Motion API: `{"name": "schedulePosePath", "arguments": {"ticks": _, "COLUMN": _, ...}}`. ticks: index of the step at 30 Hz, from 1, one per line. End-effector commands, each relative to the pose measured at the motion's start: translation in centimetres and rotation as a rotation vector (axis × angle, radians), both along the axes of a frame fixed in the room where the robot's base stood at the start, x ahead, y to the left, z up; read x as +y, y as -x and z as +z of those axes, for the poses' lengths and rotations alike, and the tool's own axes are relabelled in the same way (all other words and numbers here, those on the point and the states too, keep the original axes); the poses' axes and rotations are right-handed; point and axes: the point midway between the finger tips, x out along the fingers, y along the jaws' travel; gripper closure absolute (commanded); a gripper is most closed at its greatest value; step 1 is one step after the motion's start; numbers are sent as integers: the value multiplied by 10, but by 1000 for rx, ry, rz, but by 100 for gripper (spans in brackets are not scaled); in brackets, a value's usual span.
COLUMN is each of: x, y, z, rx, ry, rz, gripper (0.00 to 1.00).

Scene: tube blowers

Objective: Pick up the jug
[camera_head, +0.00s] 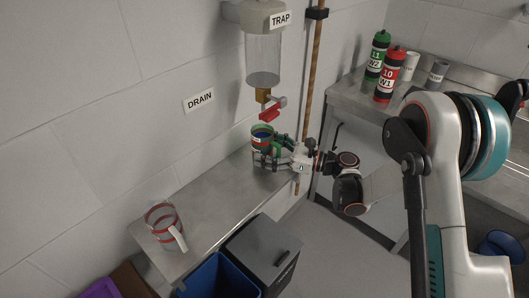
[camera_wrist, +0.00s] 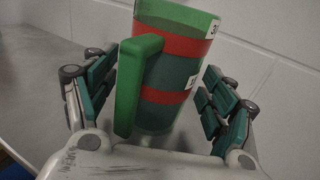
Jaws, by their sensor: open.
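A green jug (camera_head: 262,133) with red bands stands on the steel counter under the red-handled valve; its inside looks blue in the head view. In the wrist view the jug (camera_wrist: 180,75) is upright, with its green handle toward the camera and white labels at its right edge. My gripper (camera_head: 270,155) is open at the jug, reaching in from the right. In the wrist view my gripper (camera_wrist: 158,80) has its fingers on either side of the jug, with gaps visible on both sides. The jug's lower end is partly hidden by the gripper.
A clear jug (camera_head: 162,218) with red bands stands at the counter's (camera_head: 205,205) near left end. The trap vessel (camera_head: 263,60) and its valve (camera_head: 270,108) hang above the green jug. Labelled bottles (camera_head: 386,75) stand on the right bench. Bins (camera_head: 262,255) stand below the counter.

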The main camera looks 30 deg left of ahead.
Motion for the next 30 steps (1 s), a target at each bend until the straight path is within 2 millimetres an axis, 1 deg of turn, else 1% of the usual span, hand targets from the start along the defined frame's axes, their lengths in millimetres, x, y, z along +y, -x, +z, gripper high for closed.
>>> {"name": "schedulePosePath", "arguments": {"ticks": 1, "x": 4, "y": 1, "z": -1, "rx": 0, "ry": 0, "rz": 0, "gripper": 23}}
{"name": "schedulePosePath", "arguments": {"ticks": 3, "x": 7, "y": 0, "z": 0, "rx": 0, "ry": 0, "rz": -2, "gripper": 23}}
{"name": "schedulePosePath", "arguments": {"ticks": 8, "x": 7, "y": 0, "z": 1, "rx": 0, "ry": 0, "rz": -2, "gripper": 23}}
{"name": "schedulePosePath", "arguments": {"ticks": 11, "x": 6, "y": 0, "z": 1, "rx": 0, "ry": 0, "rz": -2, "gripper": 44}}
{"name": "schedulePosePath", "arguments": {"ticks": 12, "x": 6, "y": 1, "z": 1, "rx": 0, "ry": 0, "rz": -2, "gripper": 53}}
{"name": "schedulePosePath", "arguments": {"ticks": 14, "x": 6, "y": 1, "z": 1, "rx": 0, "ry": 0, "rz": -2, "gripper": 66}}
{"name": "schedulePosePath", "arguments": {"ticks": 15, "x": 6, "y": 1, "z": 1, "rx": 0, "ry": 0, "rz": -2, "gripper": 75}}
{"name": "schedulePosePath", "arguments": {"ticks": 16, "x": 6, "y": 1, "z": 1, "rx": 0, "ry": 0, "rz": -2, "gripper": 82}}
{"name": "schedulePosePath", "arguments": {"ticks": 17, "x": 6, "y": 1, "z": 1, "rx": 0, "ry": 0, "rz": -2, "gripper": 83}}
{"name": "schedulePosePath", "arguments": {"ticks": 18, "x": 6, "y": 1, "z": 1, "rx": 0, "ry": -1, "rz": -2, "gripper": 88}}
{"name": "schedulePosePath", "arguments": {"ticks": 26, "x": 6, "y": 1, "z": 3, "rx": 0, "ry": -1, "rz": -1, "gripper": 88}}
{"name": "schedulePosePath", "arguments": {"ticks": 30, "x": 6, "y": 1, "z": 11, "rx": 0, "ry": -1, "rz": -1, "gripper": 88}}
